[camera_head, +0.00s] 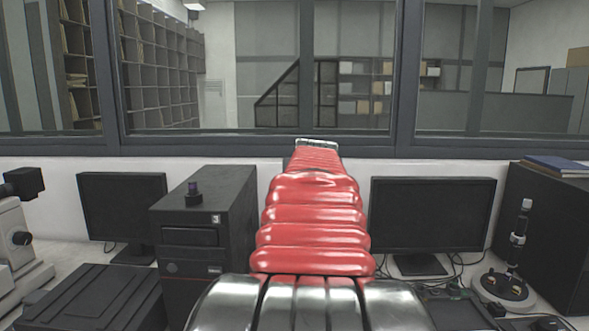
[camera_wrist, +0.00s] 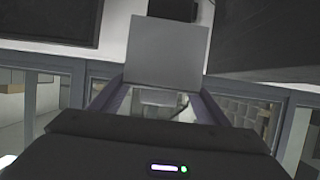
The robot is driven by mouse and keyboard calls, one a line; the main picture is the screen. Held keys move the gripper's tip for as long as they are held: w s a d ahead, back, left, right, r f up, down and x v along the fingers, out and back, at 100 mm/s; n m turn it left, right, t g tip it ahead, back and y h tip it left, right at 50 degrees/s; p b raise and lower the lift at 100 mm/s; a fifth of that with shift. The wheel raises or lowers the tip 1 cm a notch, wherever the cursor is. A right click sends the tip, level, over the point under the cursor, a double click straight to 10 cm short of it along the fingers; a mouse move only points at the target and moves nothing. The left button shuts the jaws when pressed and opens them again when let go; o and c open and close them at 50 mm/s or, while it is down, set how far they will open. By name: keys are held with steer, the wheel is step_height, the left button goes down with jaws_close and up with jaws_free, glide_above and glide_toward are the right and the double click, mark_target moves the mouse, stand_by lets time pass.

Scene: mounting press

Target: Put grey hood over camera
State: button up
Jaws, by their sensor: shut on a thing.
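In the wrist view a plain grey, flat-faced piece, which looks like the grey hood (camera_wrist: 166,52), stands out beyond my gripper (camera_wrist: 164,88). My gripper is shut on it; the exact contact of the jaws is hard to make out. In the head view my own red arm fills the middle and hides the gripper and the hood. No camera is clearly identifiable. A small dark device with a purplish top (camera_head: 194,192) sits on the black computer tower (camera_head: 215,205), left of my arm. I cannot tell whether it is the camera.
A monitor (camera_head: 122,208) stands left and another monitor (camera_head: 432,215) right of my arm. A microscope (camera_head: 15,235) is at the far left. A slim upright instrument (camera_head: 517,240) and a black cabinet (camera_head: 545,225) are at the right. Cables lie on the bench. A window is behind.

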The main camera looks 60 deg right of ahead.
steer(key=shift+f, duration=2.7)
steer(key=shift+f, duration=0.55)
steer(key=o, duration=1.1)
steer(key=shift+o, duration=0.2)
steer(key=shift+a, duration=0.1)
steer(key=shift+v, duration=5.9)
